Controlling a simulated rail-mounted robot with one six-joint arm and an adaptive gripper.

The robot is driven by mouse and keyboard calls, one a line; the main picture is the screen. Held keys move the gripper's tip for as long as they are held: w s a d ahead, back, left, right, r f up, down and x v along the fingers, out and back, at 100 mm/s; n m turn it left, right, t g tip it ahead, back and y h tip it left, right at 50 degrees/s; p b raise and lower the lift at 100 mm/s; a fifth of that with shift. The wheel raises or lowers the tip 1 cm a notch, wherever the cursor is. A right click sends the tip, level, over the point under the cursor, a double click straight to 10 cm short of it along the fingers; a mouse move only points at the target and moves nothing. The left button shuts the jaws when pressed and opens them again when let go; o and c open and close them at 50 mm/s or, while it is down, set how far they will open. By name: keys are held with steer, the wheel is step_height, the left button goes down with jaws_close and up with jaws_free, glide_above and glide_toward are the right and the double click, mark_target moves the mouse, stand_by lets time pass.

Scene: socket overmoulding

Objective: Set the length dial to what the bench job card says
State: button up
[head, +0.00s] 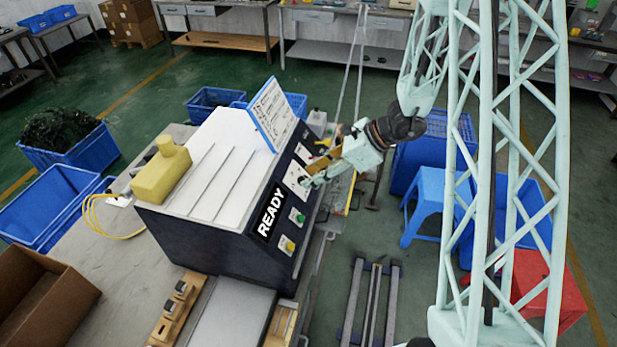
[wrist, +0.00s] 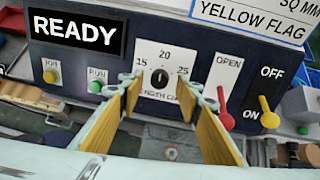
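The length dial (wrist: 160,77) is a small black knob on a white plate marked 15, 20 and 25 on the dark machine front. Its exact setting is too small to read. My gripper (wrist: 159,83) is open, with one yellow-padded finger either side of the dial; I cannot tell whether they touch it. In the head view my gripper (head: 309,181) is at the machine's front panel. A white card (head: 271,113) with a blue edge stands on the machine top. In the wrist view the card (wrist: 250,20) shows only "SQ MM" and "YELLOW FLAG"; the rest is cut off.
The machine's display (wrist: 75,31) reads READY. Left of the dial are a yellow button (wrist: 50,76) and a green button (wrist: 94,87).

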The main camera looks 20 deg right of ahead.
steer(key=shift+x, duration=0.85)
steer(key=shift+c, duration=0.3)
steer(key=c, duration=0.8)
